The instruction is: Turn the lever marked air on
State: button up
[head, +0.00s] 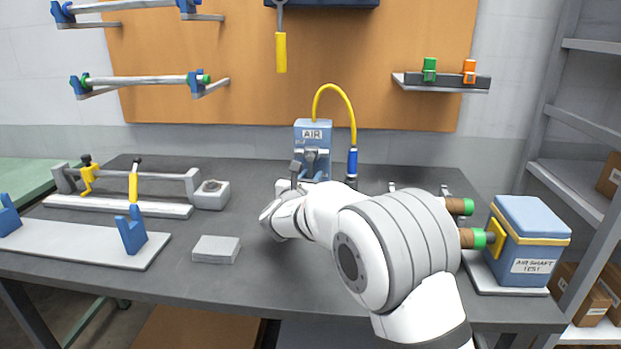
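The blue box marked AIR (313,136) stands at the back of the grey bench, near its middle. A yellow hose (334,88) arches from its top to a blue fitting (352,162) on its right. Grey parts show on the box's front, but I cannot make out clearly which of them is the lever. My gripper (296,172) is in front of the box, at its lower left. My white arm hides much of the gripper and the area just right of it. I cannot tell whether the gripper touches anything or whether its fingers are apart.
A blue box marked AIR SHAFT TEST (530,240) stands at the bench's right end. A grey block (216,249) lies left of my arm. A rail frame with yellow clamps (134,186) stands at left. A yellow-handled tool (281,50) hangs above the bench.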

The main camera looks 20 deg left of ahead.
grip_shut()
dwell(0.5)
